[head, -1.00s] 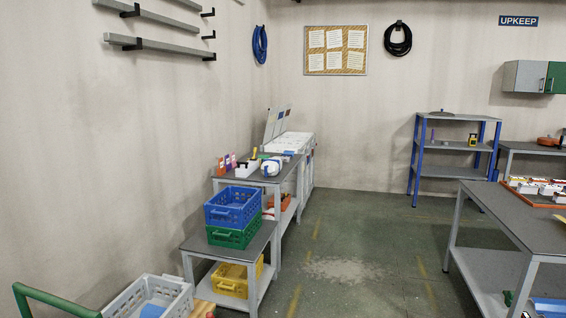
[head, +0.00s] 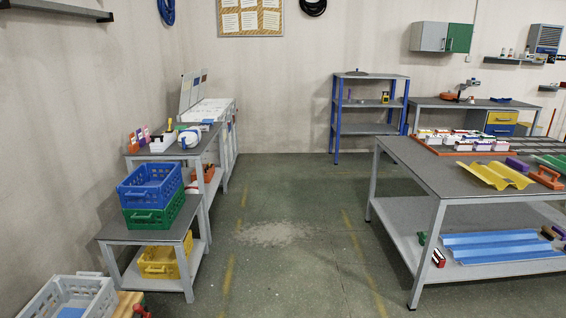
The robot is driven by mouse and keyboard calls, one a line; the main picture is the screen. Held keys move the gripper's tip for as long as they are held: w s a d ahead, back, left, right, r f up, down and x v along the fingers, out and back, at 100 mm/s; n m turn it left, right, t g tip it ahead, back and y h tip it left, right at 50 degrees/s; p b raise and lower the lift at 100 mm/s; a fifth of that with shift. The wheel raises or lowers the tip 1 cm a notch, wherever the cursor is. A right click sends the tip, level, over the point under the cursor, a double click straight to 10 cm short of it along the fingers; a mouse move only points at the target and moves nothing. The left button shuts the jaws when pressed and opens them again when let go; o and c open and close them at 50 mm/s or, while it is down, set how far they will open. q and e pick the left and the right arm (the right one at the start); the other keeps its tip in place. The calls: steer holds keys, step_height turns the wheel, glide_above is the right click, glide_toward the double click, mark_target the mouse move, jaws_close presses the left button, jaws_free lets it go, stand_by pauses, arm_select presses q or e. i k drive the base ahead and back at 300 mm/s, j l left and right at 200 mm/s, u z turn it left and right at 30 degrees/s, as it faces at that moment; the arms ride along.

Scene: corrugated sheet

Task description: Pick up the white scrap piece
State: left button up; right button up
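I cannot pick out a white scrap piece with certainty in the head view. A yellow corrugated sheet (head: 494,174) lies on the top of the right workbench (head: 405,158). A blue corrugated sheet (head: 500,246) lies on that bench's lower shelf. A grey crate (head: 48,297) at the bottom left holds something blue, and the rest of its contents are cut off or too small to tell. Neither of my grippers is in view.
Blue (head: 150,190) and green (head: 150,220) crates are stacked on a low table at left, with a yellow crate (head: 160,262) below. A blue-framed shelf (head: 370,105) stands at the back.

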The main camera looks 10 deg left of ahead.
mark_target(203, 127)
steer(key=i+j+u, duration=0.1)
steer(key=i+u, duration=0.2)
steer(key=i, duration=3.6)
